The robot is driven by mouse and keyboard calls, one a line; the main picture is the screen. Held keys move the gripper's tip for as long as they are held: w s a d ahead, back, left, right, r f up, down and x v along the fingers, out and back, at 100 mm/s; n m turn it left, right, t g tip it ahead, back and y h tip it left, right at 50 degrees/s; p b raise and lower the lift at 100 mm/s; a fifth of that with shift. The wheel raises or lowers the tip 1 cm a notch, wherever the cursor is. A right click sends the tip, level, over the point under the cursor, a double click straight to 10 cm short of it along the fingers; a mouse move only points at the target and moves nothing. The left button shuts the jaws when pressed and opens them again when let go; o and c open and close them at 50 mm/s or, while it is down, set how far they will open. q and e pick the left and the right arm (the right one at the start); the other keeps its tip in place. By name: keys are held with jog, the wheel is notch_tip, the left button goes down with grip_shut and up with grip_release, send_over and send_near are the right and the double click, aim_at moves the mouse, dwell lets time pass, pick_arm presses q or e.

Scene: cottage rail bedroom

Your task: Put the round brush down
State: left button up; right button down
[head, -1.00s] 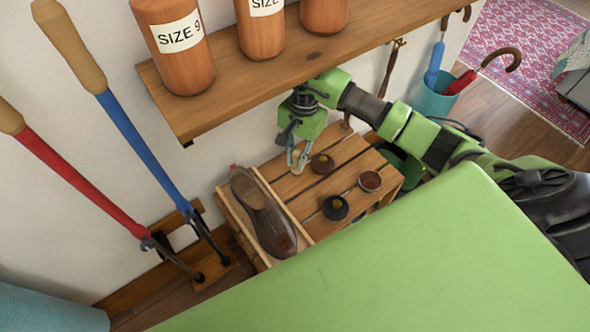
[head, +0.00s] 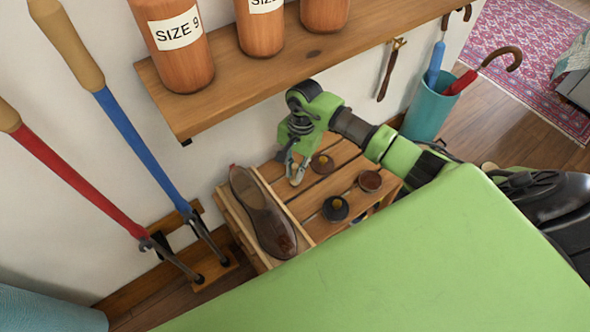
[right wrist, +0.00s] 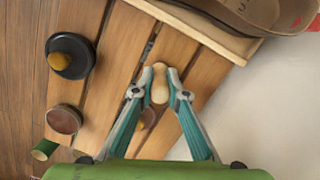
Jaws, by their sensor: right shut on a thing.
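My right gripper (head: 297,172) is over the left part of the slatted wooden crate top (head: 309,187). In the right wrist view, its fingertips (right wrist: 160,84) are shut on a small tan piece, which I take to be the handle of the round brush (right wrist: 160,90). The rest of the brush is hidden, and I cannot tell whether it touches the slats. A brown disc with a tan middle (head: 322,164) lies close by on the crate. My left gripper is not in view.
A black disc with a yellow knob (head: 335,208) and a reddish-brown tin (head: 370,181) stand on the crate. A brown shoe (head: 262,212) lies along its left side. A wooden shelf (head: 300,60) with jars overhangs behind. A teal umbrella stand (head: 428,112) is at right.

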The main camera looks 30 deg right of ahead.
jog(key=c, duration=2.3)
grip_release()
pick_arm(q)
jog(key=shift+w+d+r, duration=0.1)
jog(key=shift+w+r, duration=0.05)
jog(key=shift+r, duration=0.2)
pick_arm(e)
jog(key=shift+o, duration=1.4)
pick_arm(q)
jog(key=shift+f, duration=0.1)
pick_arm(e)
jog(key=shift+r, duration=0.1)
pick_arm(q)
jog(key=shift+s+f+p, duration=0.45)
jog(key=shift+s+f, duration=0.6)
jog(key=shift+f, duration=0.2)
pick_arm(e)
jog(key=r, duration=0.5)
jog(key=d+r, duration=0.1)
jog(key=r, duration=0.1)
jog(key=shift+w+r, duration=0.15)
jog(key=shift+w, duration=0.1)
